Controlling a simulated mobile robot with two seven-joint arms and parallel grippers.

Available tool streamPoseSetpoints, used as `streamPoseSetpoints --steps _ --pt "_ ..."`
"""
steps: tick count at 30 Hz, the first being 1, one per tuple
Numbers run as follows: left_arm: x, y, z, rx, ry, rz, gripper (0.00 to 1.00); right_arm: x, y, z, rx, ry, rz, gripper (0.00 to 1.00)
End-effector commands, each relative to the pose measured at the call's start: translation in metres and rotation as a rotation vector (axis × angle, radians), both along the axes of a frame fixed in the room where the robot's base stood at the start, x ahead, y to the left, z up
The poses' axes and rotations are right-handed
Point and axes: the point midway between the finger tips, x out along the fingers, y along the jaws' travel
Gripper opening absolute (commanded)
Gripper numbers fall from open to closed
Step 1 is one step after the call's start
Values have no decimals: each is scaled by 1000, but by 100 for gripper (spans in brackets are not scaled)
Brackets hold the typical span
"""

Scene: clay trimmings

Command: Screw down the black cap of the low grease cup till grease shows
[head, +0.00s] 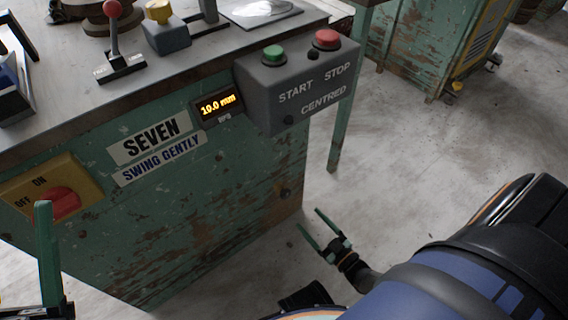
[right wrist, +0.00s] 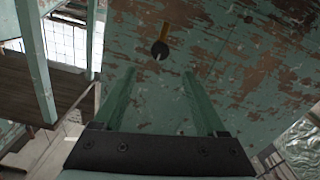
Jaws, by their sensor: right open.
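The low grease cup's round black cap (right wrist: 159,50) shows in the right wrist view, with a short brass-coloured piece (right wrist: 165,33) beside it, against a worn green panel. A small pale mark is on the cap; I cannot tell whether it is grease. My right gripper (right wrist: 157,76) is open, its two green fingers apart with nothing between them. In that view the cap lies just beyond the fingertips, roughly centred between them. In the head view my right gripper (head: 311,220) is low beside the machine's right end. One green finger of my left gripper (head: 46,255) shows at the lower left.
The green machine cabinet (head: 230,190) carries a grey START/STOP box (head: 300,85), a display reading 10.0 mm (head: 217,105) and a yellow ON/OFF switch (head: 50,195). A red-knobbed lever (head: 114,40) stands on top. The floor (head: 400,150) to the right is clear.

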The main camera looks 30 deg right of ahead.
Motion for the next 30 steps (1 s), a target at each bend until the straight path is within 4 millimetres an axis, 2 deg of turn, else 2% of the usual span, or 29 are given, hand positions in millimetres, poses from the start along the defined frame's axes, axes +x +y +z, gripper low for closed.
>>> streamPoseSetpoints --steps 9,15,21,30 --pt "1 -2 -17 10 6 5 50 65 6 -1 1 -5 1 74" --pt "2 -3 -27 20 9 9 50 97 9 -1 2 -4 2 74" --pt "2 -3 -30 24 9 10 50 111 10 0 2 -1 1 74" --pt "2 -4 -30 24 10 10 50 112 10 1 2 -1 1 73"
